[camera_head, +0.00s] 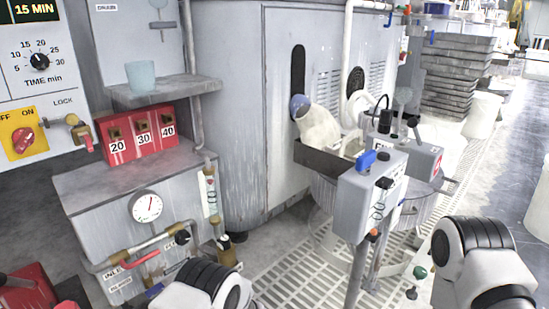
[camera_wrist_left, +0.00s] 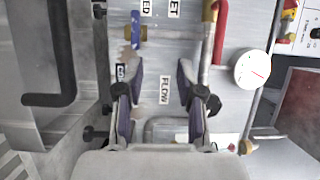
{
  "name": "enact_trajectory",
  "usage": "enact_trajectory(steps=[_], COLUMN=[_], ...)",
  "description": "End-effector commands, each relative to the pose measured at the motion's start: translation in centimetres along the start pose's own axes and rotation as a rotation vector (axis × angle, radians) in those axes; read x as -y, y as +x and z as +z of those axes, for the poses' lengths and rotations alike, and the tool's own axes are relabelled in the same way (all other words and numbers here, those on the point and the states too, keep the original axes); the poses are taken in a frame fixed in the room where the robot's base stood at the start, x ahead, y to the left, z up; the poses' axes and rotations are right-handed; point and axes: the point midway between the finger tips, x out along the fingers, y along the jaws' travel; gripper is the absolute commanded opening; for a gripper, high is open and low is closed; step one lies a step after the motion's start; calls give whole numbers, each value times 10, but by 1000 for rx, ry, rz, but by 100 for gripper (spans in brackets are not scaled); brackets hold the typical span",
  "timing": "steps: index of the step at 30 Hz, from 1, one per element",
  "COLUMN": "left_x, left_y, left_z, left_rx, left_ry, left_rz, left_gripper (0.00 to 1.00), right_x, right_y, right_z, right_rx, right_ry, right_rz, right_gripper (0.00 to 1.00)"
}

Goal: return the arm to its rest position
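My left gripper (camera_wrist_left: 160,78) shows in the left wrist view, with its two dark fingers spread apart. It is open, and nothing is seen between the fingers except the grey panel and its FLOW label behind. In the head view, a white and black part of my left arm (camera_head: 205,287) is at the bottom, left of the middle, in front of the grey cabinet. A like part of my right arm (camera_head: 482,262) is at the lower right. Neither gripper's fingers can be made out in the head view, and my right gripper is not seen.
A grey cabinet (camera_head: 85,197) carries a dial gauge (camera_head: 147,207), pipes and a red block (camera_head: 138,133) numbered 20, 30, 40. A pale cup (camera_head: 141,76) stands on a shelf (camera_head: 165,92). A grey control box (camera_head: 366,203) stands between my arms. The gauge (camera_wrist_left: 252,69) and a blue-handled valve (camera_wrist_left: 135,30) lie near my left gripper.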

Motion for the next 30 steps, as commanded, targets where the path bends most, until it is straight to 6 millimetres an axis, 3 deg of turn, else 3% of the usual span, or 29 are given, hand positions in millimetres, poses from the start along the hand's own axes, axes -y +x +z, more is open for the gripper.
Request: enact_trajectory(steps=[1,3,6,9,11,13,15,20,24,27,29,30], left_x=[41,76,112,122,120,108,91,68,71,74,73,99], left_y=[15,38,70,86,84,64,26,-54,-109,-130,-132,-131], left_z=[2,14,31,50,70,106,154,243,304,323,328,326], left_rx=[23,25,-81,-246,-343,-428,-436,-269,-38,151,276,284], left_ry=[-2,45,139,147,125,81,23,-49,-81,-152,-234,-249], left_rz=[-9,-29,-15,100,238,485,785,1246,1498,1586,1582,1579], left_gripper=[38,38,38,38,38,38,38,38,38,38,38,38], right_x=[0,0,0,0,0,1,1,1,2,2,2,2], right_y=[-31,-56,-92,-122,-140,-160,-171,-170,-169,-169,-169,-194], right_z=[-2,-2,-2,1,3,5,7,11,13,14,14,13], right_rx=[1,3,11,22,30,40,49,59,66,68,69,70], right_ry=[0,0,-1,-1,0,2,4,7,11,15,17,17], right_rz=[0,0,-1,-3,-4,-5,-7,-9,-10,-10,-10,-10], right_gripper=[40,40,40,40,40,40,40,40,40,40,40,40])
